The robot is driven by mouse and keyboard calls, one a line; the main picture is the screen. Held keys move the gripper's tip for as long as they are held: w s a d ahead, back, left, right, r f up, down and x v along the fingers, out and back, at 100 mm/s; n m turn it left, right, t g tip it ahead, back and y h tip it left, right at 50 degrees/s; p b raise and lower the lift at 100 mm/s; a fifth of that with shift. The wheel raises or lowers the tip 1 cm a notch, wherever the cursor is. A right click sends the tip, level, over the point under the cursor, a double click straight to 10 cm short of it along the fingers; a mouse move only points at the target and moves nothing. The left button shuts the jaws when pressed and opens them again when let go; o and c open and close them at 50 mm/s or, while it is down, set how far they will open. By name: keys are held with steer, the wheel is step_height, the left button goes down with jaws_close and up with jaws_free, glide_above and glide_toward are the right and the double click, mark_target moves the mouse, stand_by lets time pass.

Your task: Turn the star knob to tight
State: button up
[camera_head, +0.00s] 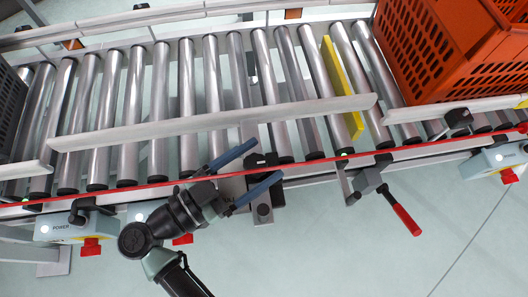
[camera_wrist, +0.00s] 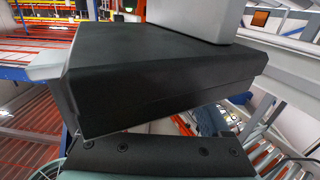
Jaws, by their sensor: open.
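A grey bracket (camera_head: 234,188) hangs on the near side of the conveyor. A small dark round part (camera_head: 264,210) on its lower end looks like the star knob; its lobes and any tight mark are too small to read. My gripper (camera_head: 266,161) is open, its two blue fingers spread over the bracket near the red line. A black block (camera_head: 262,160) shows between the fingertips; I cannot tell whether they touch it. The round part sits just below the lower finger. In the wrist view a large black block (camera_wrist: 160,75) fills the middle, and no knob can be made out.
The roller conveyor (camera_head: 185,100) runs across, with metal guide rails (camera_head: 220,118). An orange tote (camera_head: 440,50) is at upper right. A red-handled lever (camera_head: 403,215) juts out to the right. Open floor (camera_head: 340,255) lies below.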

steer(key=shift+c, duration=0.4)
jaws_close()
steer(key=shift+r+m+g+h+p, duration=0.15)
steer(key=shift+m+g+h+p, duration=0.25)
steer(key=shift+g+p, duration=0.1)
steer(key=shift+m+g, duration=0.3)
steer(key=shift+g, duration=0.2)
steer(key=m+g+h+p, duration=0.1)
steer(key=g, duration=0.1)
steer(key=m+g+h+p, duration=0.1)
steer(key=m+g+p, duration=0.1)
steer(key=g, duration=0.1)
steer(key=shift+a+m+g, duration=0.15)
steer(key=shift+m+g, duration=0.15)
steer(key=shift+m+g+p, duration=0.55)
steer(key=shift+m+g, duration=0.65)
steer(key=shift+g, duration=0.5)
steer(key=shift+m+g, duration=0.5)
steer(key=shift+g, duration=0.3)
steer(key=shift+m+g, duration=0.4)
steer(key=shift+g, duration=0.2)
